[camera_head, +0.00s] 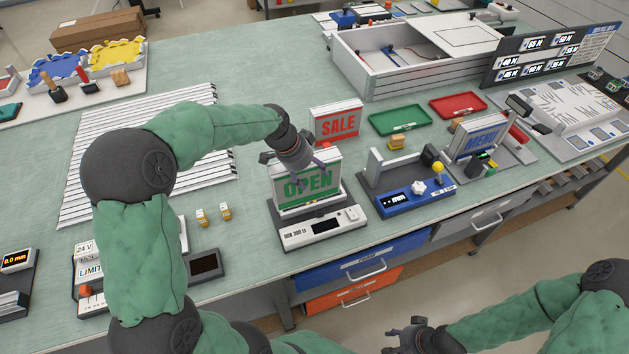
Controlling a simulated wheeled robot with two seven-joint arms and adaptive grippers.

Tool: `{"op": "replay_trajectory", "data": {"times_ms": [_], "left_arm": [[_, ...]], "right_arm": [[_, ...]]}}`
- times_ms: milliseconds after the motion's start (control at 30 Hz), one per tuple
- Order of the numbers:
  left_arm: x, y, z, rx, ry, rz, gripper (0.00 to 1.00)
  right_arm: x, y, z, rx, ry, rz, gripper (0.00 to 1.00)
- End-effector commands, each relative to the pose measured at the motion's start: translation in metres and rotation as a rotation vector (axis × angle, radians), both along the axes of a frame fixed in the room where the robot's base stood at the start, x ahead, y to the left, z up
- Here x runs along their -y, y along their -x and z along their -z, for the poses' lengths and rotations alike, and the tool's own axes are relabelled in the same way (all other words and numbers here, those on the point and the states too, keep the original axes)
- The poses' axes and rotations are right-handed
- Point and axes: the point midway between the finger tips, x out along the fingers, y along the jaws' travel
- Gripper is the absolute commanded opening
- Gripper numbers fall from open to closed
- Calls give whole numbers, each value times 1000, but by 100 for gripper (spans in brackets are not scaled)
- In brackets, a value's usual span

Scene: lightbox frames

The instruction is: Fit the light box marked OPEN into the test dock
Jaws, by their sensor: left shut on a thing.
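The light box marked OPEN (308,189), white with green letters, stands upright at the table's front. My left gripper (303,176) comes down over it from above and is shut on it, covering part of its face. The box's lower edge is at a dark stand behind a white-fronted meter unit (323,229) with a small display; I cannot tell whether it is seated there. Which unit is the test dock is not labelled legibly. My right gripper (408,336) is low at the front, off the table, empty and seemingly open.
A SALE box (337,122) stands just behind. A blue-based fixture (413,198) with a yellow knob is close on the right, then a MENU box (480,138) in a stand. Green (400,119) and red (458,105) trays lie behind. White rails (140,165) lie left.

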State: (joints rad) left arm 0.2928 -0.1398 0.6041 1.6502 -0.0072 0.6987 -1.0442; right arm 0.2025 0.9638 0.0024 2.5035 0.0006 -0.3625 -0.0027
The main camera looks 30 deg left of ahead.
Motion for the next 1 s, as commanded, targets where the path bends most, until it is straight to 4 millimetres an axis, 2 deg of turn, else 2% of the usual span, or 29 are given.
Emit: {"op": "replay_trajectory", "data": {"times_ms": [33,100,300,567,800,1000], "left_arm": [[-1,-7,12,-3,1,-1,10],[-3,-16,23,-4,1,-1,10],[-8,-34,44,0,0,-1,10],[-10,-44,55,0,0,-1,10],[-9,-44,84,0,1,-2,10],[-10,-44,84,1,0,-1,10]], "right_arm": [[0,0,2,0,0,0,40],[0,0,4,0,0,0,40],[0,0,7,0,0,0,40],[0,0,8,0,0,0,40],[0,0,12,0,0,0,40],[0,0,12,0,0,0,40]]}}
